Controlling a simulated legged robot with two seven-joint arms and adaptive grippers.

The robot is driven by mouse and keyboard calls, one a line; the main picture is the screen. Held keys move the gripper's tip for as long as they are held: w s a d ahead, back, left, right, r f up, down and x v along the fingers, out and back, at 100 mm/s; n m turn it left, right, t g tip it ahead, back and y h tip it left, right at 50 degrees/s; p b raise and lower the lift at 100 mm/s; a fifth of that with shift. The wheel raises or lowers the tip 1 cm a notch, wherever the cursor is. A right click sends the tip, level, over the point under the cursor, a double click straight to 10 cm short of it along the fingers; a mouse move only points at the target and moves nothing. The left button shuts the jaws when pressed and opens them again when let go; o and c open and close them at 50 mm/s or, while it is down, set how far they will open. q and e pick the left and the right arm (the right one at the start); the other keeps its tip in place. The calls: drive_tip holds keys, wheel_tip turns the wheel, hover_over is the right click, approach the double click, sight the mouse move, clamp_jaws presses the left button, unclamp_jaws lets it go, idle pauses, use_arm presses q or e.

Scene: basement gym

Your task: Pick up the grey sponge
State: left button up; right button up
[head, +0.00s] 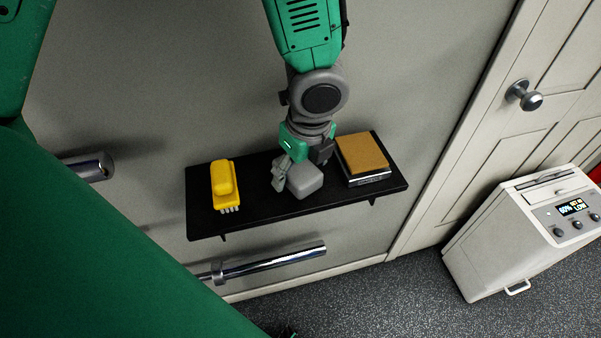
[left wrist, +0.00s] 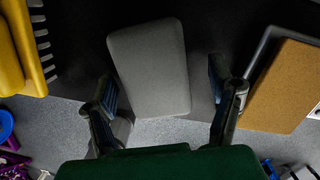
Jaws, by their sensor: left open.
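The grey sponge (head: 305,180) lies on a black wall shelf (head: 261,208), between a yellow brush and a brown-topped block. In the left wrist view the sponge (left wrist: 152,68) is a rounded grey block, seen whole and slightly tilted. My left gripper (head: 294,172) is above the sponge, partly hiding it in the head view. In the left wrist view my left gripper's fingers (left wrist: 165,95) are apart, one to each side of the sponge's near end, with nothing visibly gripped. My right gripper is not in view.
The yellow brush (head: 224,186) is left of the sponge. The brown-topped block (head: 362,155) is close on the right. A metal bar (head: 270,263) sticks out below the shelf. A white dehumidifier-like box (head: 515,240) stands on the floor by the door (head: 470,130).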

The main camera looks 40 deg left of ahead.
use_arm(q)
drive_tip(key=shift+f, duration=0.2)
drive_tip(key=shift+s+a, duration=0.1)
drive_tip(key=shift+a, duration=0.2)
drive_tip(key=shift+a+f, duration=0.2)
drive_tip(key=shift+a, duration=0.15)
drive_tip(key=shift+d, duration=0.6)
drive_tip(key=shift+a, duration=0.15)
drive_tip(key=c, duration=0.8)
drive_tip(key=shift+a+f, duration=0.1)
drive_tip(key=shift+a, duration=0.15)
drive_tip(key=c, duration=0.3)
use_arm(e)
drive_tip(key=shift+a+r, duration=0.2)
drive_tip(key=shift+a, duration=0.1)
use_arm(q)
drive_tip(key=shift+c, duration=0.2)
